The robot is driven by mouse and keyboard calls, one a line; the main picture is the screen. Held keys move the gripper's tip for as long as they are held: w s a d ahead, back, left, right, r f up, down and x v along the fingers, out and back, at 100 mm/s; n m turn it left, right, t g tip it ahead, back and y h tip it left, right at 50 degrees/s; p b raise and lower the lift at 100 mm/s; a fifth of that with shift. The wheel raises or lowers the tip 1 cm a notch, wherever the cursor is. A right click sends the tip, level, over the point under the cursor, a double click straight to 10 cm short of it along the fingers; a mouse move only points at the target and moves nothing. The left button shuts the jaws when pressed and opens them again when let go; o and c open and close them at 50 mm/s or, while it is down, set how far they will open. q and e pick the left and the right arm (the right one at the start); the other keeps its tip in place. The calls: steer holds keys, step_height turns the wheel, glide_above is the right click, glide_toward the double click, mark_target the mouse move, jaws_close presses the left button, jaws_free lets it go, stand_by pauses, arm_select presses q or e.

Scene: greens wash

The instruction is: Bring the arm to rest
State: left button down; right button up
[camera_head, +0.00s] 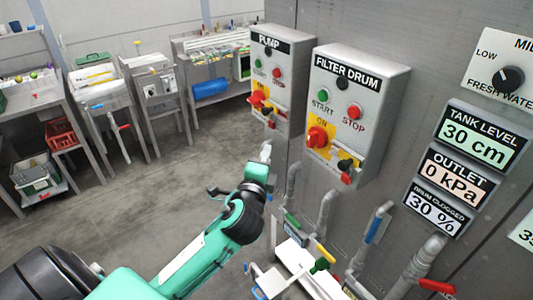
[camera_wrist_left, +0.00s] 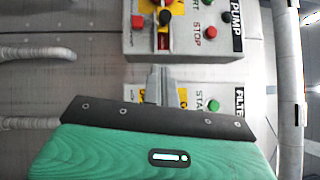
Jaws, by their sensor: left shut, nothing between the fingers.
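My left arm (camera_head: 195,255), green with dark joints, reaches up from the lower left in the head view. My left gripper (camera_head: 266,150) is shut and empty, in front of the grey panel wall just below the PUMP box (camera_head: 291,85). In the left wrist view its closed fingers (camera_wrist_left: 160,82) point toward the PUMP box (camera_wrist_left: 180,45), with the FILTER DRUM box (camera_wrist_left: 225,92) partly hidden behind the gripper's body. Whether the fingers touch anything cannot be told. My right gripper is not in view.
The FILTER DRUM box (camera_head: 358,82) has a red switch, green START and red STOP buttons. Pipes with coloured valve handles (camera_head: 378,222) stand out below. Displays (camera_head: 473,138) sit at right. Steel tables (camera_head: 102,92) stand at left; the floor (camera_head: 150,195) between is clear.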

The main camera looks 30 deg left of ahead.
arm_select(q)
steer(key=shift+d, duration=0.1)
steer(key=w+f+n+g+h, duration=0.25)
steer(key=f+g, duration=0.25)
steer(key=f, duration=2.1)
steer(key=s+f+n+g+h, duration=0.15)
steer(key=s+f, duration=0.25)
steer(key=f, duration=0.8)
steer(key=s+f+n+g, duration=0.1)
steer(key=s+f+g, duration=0.25)
steer(key=f, duration=0.85)
steer(key=s+d+f+n+g, duration=0.2)
steer(key=s+f+n+g, duration=0.2)
steer(key=s+f, duration=1.5)
steer(key=s+d+f+n+g, duration=0.1)
steer(key=s+f, duration=0.3)
steer(key=s, duration=0.7)
steer(key=s+d+f+n+g+h, duration=0.1)
steer(key=s+f+n+g, duration=0.1)
steer(key=s, duration=1)
steer(key=shift+s+f+n+h, duration=0.15)
steer(key=shift+f+n+h, duration=0.15)
steer(key=shift+f+n, duration=0.55)
steer(key=shift+d, duration=0.15)
